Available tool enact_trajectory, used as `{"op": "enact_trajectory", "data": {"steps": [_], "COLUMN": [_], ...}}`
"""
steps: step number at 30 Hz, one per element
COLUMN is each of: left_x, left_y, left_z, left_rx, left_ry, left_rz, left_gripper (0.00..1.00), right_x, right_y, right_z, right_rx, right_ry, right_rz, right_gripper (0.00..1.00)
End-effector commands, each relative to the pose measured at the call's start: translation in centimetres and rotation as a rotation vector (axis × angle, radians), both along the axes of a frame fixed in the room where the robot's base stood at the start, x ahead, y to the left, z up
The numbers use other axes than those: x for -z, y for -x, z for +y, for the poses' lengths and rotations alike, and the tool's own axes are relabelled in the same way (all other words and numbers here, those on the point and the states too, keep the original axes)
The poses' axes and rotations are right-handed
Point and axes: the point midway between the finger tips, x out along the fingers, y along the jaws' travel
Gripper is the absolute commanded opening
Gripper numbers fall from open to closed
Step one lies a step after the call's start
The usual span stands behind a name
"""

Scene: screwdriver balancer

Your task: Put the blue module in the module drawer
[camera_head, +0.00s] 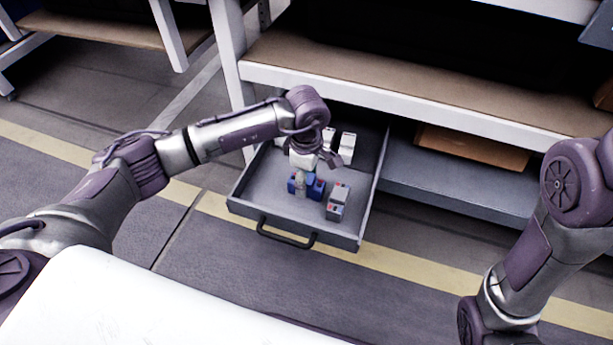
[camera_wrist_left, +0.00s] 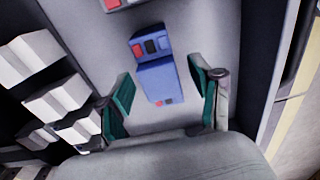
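The module drawer (camera_head: 258,190) is pulled open below the bench, its black handle facing me. Blue module parts (camera_head: 316,189) show in it on both sides of my left gripper (camera_head: 301,184). In the left wrist view a blue module (camera_wrist_left: 157,80) with red and dark patches lies on the grey drawer floor. My left gripper's green-padded fingers (camera_wrist_left: 162,96) are apart, one on each side of it, with gaps between pads and module. In the head view the gripper partly hides the blue. My right arm is at the right edge; its gripper is out of view.
Grey modules (camera_head: 338,197) with red marks stand right of the blue in the drawer. White modules (camera_head: 347,147) stand at the back, and several show in the left wrist view (camera_wrist_left: 58,98). A grey shelf (camera_head: 450,187) with a brown box (camera_head: 470,147) is right of the drawer.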

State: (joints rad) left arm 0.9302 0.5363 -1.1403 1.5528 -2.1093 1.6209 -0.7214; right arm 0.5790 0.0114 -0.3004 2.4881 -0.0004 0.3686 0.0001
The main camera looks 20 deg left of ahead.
Motion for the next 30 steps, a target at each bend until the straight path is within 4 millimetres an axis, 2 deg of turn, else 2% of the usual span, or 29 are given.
{"op": "enact_trajectory", "data": {"steps": [7, 11, 24, 30], "left_x": [0.0, -0.9, -9.6, -11.6], "left_y": [0.0, -0.1, -0.1, -0.1], "left_z": [0.0, 0.0, 0.0, 0.0], "left_rx": [0.0, 0.0, 0.0, 0.0], "left_ry": [0.0, 0.001, 0.0, 0.0], "left_rz": [0.001, -0.003, -0.004, 0.0], "left_gripper": [0.66, 0.66, 0.66, 0.66], "right_x": [0.0, 0.0, 0.0, 0.0], "right_y": [0.0, 0.0, 0.0, 0.0], "right_z": [0.0, 0.0, 0.0, 0.0], "right_rx": [0.0, 0.0, 0.0, 0.0], "right_ry": [-0.001, -0.001, 0.0, 0.0], "right_rz": [-0.001, -0.001, 0.0, 0.0], "right_gripper": [0.4, 0.4, 0.4, 0.4]}}
